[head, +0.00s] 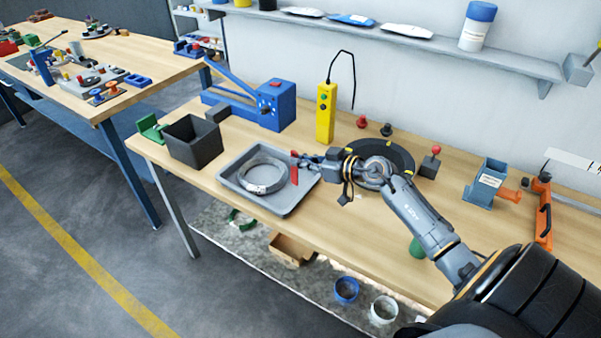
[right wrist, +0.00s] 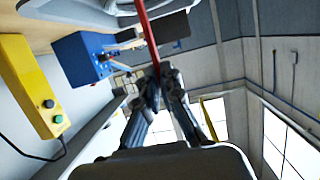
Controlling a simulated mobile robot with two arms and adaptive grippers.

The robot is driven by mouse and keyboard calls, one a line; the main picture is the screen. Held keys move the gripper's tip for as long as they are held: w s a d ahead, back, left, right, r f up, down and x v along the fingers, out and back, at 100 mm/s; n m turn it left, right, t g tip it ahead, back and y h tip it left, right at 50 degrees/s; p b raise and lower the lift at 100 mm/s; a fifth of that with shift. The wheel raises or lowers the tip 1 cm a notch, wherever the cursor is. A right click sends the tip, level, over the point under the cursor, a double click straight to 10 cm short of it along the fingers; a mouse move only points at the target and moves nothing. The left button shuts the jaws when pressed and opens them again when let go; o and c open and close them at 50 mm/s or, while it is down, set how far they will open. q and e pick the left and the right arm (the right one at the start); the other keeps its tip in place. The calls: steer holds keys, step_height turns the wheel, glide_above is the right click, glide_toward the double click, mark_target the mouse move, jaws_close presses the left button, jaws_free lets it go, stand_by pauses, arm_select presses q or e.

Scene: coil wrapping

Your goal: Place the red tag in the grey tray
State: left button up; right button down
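The red tag (head: 295,174) is a thin red strip held upright in my right gripper (head: 304,159), at the right part of the grey tray. The right wrist view shows the fingers (right wrist: 158,76) shut on the red tag (right wrist: 149,35). The grey tray (head: 284,208) lies on the workbench and has a grey wrapped coil (head: 262,186) in it. The tag is to the right of the coil. I cannot tell whether its lower end touches the tray. My left gripper is not in view.
A dark open bin (head: 193,146) stands left of the tray. A blue machine (head: 275,104) and a yellow button box (head: 326,113) stand behind it. A black round turntable (head: 404,157) is under and behind my right arm. The bench front edge is clear.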

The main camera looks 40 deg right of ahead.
steer(key=shift+w+d+f+b, duration=0.1)
steer(key=shift+w+f+b, duration=0.1)
steer(key=shift+f, duration=0.8)
steer(key=shift+w+d+f+b, duration=0.1)
steer(key=shift+w+f+b, duration=0.05)
steer(key=shift+f, duration=0.85)
steer(key=shift+f, duration=0.1)
steer(key=c, duration=1.5)
jaws_free()
steer(key=v, duration=1.2)
